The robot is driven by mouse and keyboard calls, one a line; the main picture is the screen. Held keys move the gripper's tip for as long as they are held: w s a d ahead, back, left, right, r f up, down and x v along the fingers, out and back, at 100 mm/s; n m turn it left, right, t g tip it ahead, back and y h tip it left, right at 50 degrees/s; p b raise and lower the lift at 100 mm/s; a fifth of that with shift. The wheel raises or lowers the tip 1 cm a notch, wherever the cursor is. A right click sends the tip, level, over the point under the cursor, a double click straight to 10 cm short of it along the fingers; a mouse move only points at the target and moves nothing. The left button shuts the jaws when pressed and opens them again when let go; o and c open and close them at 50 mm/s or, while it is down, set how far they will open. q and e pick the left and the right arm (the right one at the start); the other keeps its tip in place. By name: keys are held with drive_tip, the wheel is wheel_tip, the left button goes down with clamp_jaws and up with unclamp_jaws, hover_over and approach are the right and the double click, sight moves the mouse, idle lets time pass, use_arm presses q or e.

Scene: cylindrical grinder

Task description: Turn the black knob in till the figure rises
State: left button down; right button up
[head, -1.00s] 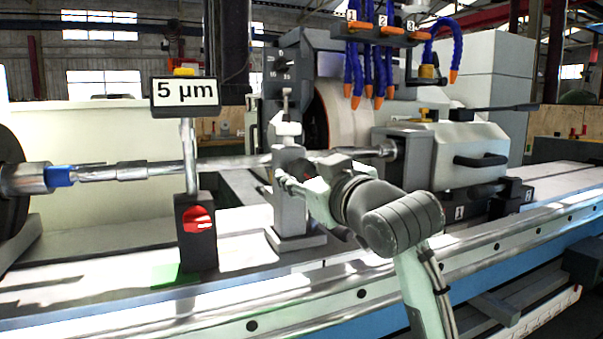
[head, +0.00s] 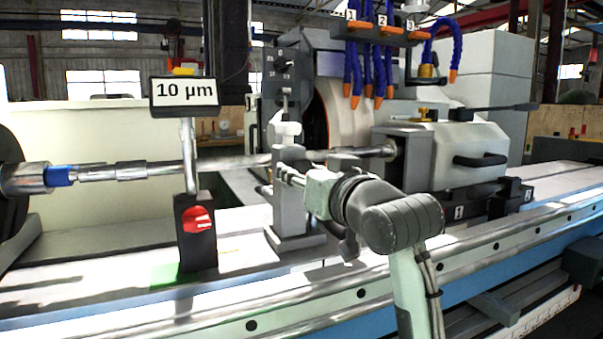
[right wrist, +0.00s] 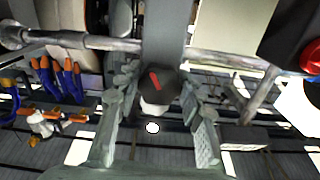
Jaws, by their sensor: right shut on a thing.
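The black knob (right wrist: 162,84), with a red mark on its end, sits between the fingers of my right gripper (right wrist: 160,92) in the right wrist view. In the head view my right gripper (head: 285,172) is at the grey steady post (head: 289,215), and its fingers and wrist hide the knob. The gripper is shut on the knob. The readout (head: 185,93) on the gauge stand shows 10 µm. My left gripper is not in view.
A long stepped shaft (head: 120,172) runs across behind my arm. Left of the post is a black gauge base (head: 195,250) with a red knob (head: 198,219). Blue coolant hoses (head: 378,75) hang above. The front bed is clear at left.

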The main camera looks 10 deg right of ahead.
sight(301, 159)
drive_tip(key=shift+r+m, duration=0.1)
drive_tip(key=shift+m, duration=1.1)
drive_tip(key=o, duration=1.2)
wheel_tip(301, 159, up, 10)
drive_tip(key=shift+f, duration=0.1)
